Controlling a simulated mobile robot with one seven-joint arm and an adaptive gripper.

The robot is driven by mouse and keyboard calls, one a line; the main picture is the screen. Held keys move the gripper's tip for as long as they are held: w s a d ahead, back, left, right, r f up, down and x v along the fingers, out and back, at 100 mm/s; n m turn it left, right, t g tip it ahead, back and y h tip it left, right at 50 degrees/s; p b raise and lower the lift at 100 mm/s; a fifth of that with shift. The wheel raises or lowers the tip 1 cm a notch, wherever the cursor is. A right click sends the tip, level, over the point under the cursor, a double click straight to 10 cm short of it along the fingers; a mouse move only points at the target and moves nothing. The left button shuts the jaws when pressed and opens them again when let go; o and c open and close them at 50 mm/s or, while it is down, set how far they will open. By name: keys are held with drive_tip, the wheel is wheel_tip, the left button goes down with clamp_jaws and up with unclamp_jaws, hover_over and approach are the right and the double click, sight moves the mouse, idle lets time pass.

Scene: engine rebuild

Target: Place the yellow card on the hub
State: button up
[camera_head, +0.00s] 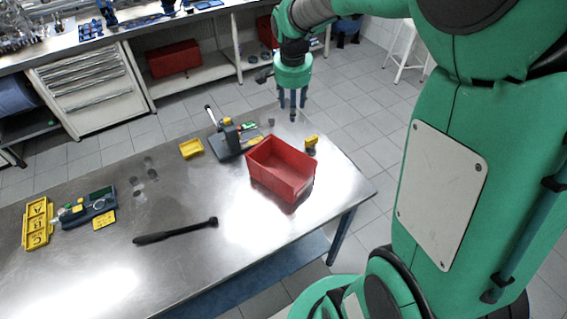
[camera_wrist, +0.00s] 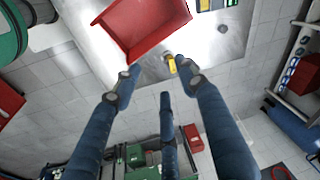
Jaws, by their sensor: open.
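A flat yellow card (camera_head: 104,221) with dark markings lies on the steel table at the left, against a dark blue-grey device (camera_head: 88,208) with coloured parts. A second grey device (camera_head: 235,138) with a lever and a green board stands near the back edge; I cannot tell which one is the hub. My gripper (camera_head: 292,98) hangs, open and empty, above the table's back right corner, far from the card. In the wrist view its blue fingers (camera_wrist: 160,86) are spread, and a small yellow-and-dark item (camera_wrist: 171,65) shows just beyond them.
A red bin (camera_head: 282,168) stands on the right of the table, beside a small yellow item (camera_head: 311,143). A yellow lettered tray (camera_head: 38,224) lies at far left, a small yellow tray (camera_head: 191,148) at the back. A black wrench-like tool (camera_head: 176,231) lies in front.

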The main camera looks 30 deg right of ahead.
drive_tip(key=s+a+r+n+t, duration=0.2)
drive_tip(key=s+a+r+n, duration=0.4)
drive_tip(key=s+a+r, duration=0.45)
drive_tip(key=s+a+n, duration=0.3)
drive_tip(key=s+a, duration=0.1)
drive_tip(key=s, duration=0.3)
drive_tip(key=s+a+n+t+y, duration=0.1)
drive_tip(key=s+a+n, duration=0.2)
drive_tip(key=s, duration=0.5)
drive_tip(key=shift+s+a+f+t, duration=0.2)
drive_tip(key=shift+a+f+t, duration=0.1)
drive_tip(key=shift+a, duration=0.15)
drive_tip(key=shift+f, duration=0.1)
wheel_tip(320, 180, down, 5)
drive_tip(key=b, duration=0.5)
